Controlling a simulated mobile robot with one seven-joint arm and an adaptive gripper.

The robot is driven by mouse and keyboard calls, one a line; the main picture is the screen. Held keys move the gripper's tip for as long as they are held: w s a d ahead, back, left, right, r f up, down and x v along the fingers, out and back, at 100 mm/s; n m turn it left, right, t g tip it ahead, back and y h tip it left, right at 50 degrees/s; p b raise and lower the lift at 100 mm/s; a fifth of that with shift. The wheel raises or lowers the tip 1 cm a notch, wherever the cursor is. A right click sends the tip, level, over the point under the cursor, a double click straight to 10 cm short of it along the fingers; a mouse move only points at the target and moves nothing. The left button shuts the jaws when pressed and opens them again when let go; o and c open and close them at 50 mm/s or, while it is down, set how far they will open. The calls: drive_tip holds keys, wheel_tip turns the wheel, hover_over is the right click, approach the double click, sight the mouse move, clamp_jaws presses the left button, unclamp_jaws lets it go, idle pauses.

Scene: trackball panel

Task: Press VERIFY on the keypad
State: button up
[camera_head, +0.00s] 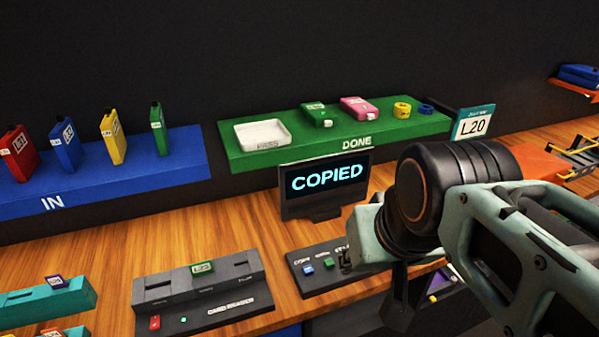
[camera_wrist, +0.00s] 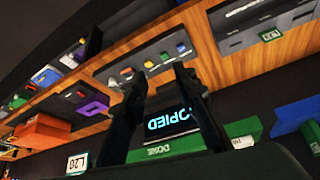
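The dark keypad (camera_head: 318,279) sits on the wooden bench below the display. In the head view it shows a blue button (camera_head: 308,269) and a green button (camera_head: 328,263); my arm hides its right part. The button labels are too small to read surely. The display (camera_head: 326,184) reads COPIED. My gripper (camera_wrist: 159,72) is open and empty, its two dark fingers apart over the keypad area, not visibly touching a button.
A card reader (camera_head: 205,295) with a green L20 card (camera_head: 203,267) stands left of the keypad. Behind are a blue IN shelf (camera_head: 100,192) with several cards and a green DONE shelf (camera_head: 290,150) with a white tray (camera_head: 262,133). An L20 sign (camera_head: 473,123) stands right.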

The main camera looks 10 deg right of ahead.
clamp_jaws()
idle(1.1)
